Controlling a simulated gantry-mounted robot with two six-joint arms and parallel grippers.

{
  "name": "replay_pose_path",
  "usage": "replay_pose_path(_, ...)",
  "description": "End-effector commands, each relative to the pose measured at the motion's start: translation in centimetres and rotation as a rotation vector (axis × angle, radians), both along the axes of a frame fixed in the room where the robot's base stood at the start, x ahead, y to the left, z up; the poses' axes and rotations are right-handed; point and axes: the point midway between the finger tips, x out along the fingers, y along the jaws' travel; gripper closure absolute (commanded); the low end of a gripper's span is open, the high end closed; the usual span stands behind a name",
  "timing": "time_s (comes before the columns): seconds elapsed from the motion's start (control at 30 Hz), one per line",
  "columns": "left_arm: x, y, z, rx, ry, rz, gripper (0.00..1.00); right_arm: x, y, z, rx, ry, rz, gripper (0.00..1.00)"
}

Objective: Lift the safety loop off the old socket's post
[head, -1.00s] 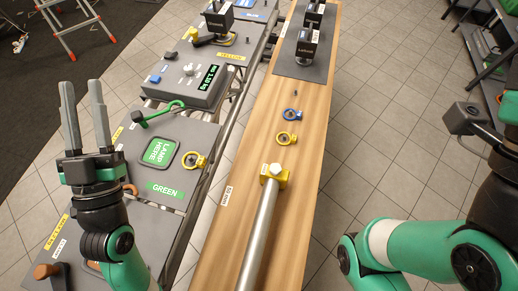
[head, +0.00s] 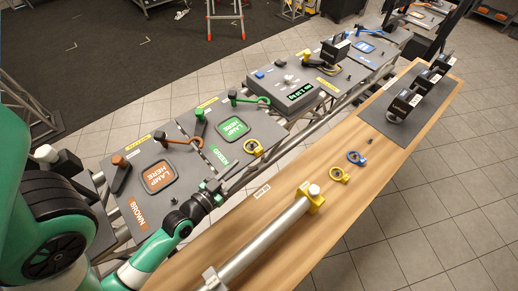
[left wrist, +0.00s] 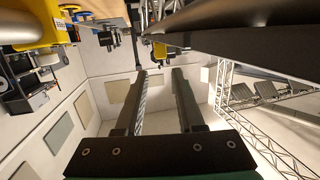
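My left gripper (head: 218,186) is low over the near edge of the green panel (head: 225,130), close to the rail and the bench. In the left wrist view its two fingers (left wrist: 163,76) stand apart with nothing between them. Loops on posts show on several panels: a green one (head: 264,100), and a yellow one (head: 328,69) by a black lamp (head: 335,50). Which post is the old socket's cannot be told. My right gripper is out of view.
The wooden bench (head: 375,195) carries a silver tube (head: 262,243) with a yellow end, a yellow ring (head: 339,175), a blue ring (head: 356,158) and black lamps (head: 403,105) on a dark mat. The brown panel (head: 150,180) has an orange-handled lever.

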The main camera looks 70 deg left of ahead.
Motion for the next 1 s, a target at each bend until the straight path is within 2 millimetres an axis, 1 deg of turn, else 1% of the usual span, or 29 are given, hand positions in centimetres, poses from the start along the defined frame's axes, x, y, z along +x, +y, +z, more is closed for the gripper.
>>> replay_pose_path(0.07, 0.6, 0.3, 0.2, 0.003, -0.002, -0.001, 0.63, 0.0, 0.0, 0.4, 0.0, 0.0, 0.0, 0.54)
replay_pose_path(0.17, 2.1, 1.2, 0.2, 0.004, -0.003, -0.002, 0.63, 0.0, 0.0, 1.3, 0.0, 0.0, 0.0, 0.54)
replay_pose_path(0.33, 4.8, 2.8, -0.6, 0.003, -0.003, -0.002, 0.63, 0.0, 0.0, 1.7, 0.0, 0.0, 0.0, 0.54)
replay_pose_path(0.43, 5.4, 3.2, -0.8, 0.001, -0.003, -0.002, 0.63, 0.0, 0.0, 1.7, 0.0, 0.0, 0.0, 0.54)
replay_pose_path(0.57, 5.7, 3.3, -0.9, 0.001, -0.003, -0.002, 0.63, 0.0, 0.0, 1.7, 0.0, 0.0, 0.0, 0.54)
replay_pose_path(0.67, 6.7, 4.0, -1.0, 0.003, -0.004, -0.002, 0.63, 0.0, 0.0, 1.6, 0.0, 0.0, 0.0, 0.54)
replay_pose_path(0.83, 9.1, 5.6, -1.3, 0.003, -0.004, -0.002, 0.63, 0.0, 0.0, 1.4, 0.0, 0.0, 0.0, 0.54)
replay_pose_path(0.9, 9.7, 5.9, -1.4, 0.002, -0.004, -0.003, 0.63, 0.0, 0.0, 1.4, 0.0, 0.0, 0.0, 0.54)
replay_pose_path(1.0, 9.9, 6.1, -1.5, 0.002, -0.001, -0.002, 0.63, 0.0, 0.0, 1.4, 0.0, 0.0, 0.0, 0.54)
